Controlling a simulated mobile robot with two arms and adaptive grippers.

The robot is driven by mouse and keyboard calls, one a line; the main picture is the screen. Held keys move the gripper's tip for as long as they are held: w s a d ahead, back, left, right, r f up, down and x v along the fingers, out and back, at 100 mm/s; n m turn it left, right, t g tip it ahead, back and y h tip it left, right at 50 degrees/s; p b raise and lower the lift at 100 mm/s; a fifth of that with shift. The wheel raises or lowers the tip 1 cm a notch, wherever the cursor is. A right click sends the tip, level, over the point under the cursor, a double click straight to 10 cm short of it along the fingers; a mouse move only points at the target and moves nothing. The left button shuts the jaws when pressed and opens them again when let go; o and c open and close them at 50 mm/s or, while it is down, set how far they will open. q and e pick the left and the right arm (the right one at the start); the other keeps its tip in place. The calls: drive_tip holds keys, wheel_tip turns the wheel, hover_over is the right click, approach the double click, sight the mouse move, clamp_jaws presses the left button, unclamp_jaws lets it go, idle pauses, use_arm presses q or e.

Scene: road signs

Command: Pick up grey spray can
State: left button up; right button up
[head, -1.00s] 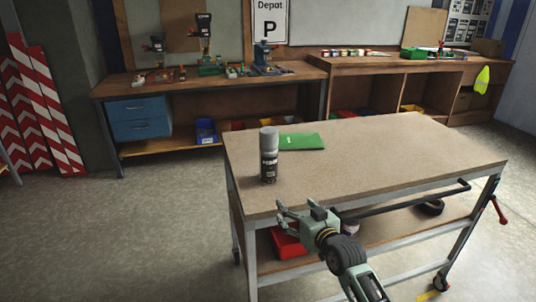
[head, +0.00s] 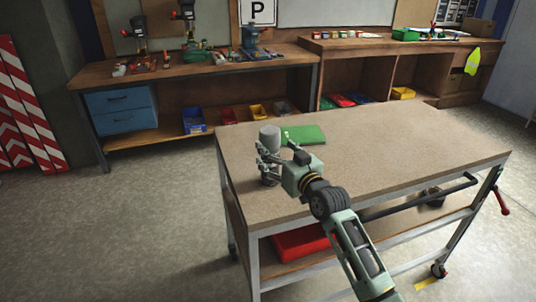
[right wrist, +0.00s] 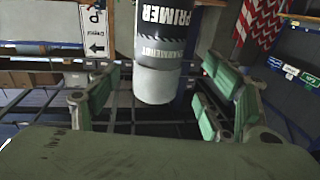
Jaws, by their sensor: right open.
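The grey spray can (head: 270,133) stands upright near the left end of the wheeled workbench (head: 400,150). My right gripper (head: 268,162) is at the can's near side, with its fingers in front of the can's body and hiding part of it. In the right wrist view the can (right wrist: 158,45) appears inverted, with PRIMER lettering on a dark label, between the spread green-padded fingers (right wrist: 158,75). The fingers are open, with gaps beside the can. My left gripper is not in view.
A green folded cloth or packet (head: 303,134) lies just right of the can. The rest of the benchtop is clear. A red box (head: 300,242) sits on the lower shelf. A wall bench with tools (head: 190,70) stands behind.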

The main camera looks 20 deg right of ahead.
drive_tip(key=shift+w+r+p, duration=0.3)
drive_tip(key=shift+w+p, duration=0.1)
drive_tip(key=shift+w, duration=0.2)
drive_tip(key=w, duration=0.3)
drive_tip(key=shift+w+a+f+p, duration=0.25)
drive_tip(key=shift+a+f+p, duration=0.05)
drive_tip(key=shift+f, duration=0.05)
drive_tip(key=shift+w, duration=0.2)
drive_tip(key=c, duration=1.1)
clamp_jaws()
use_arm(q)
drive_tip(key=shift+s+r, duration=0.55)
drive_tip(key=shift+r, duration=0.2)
use_arm(e)
drive_tip(key=shift+r, duration=0.15)
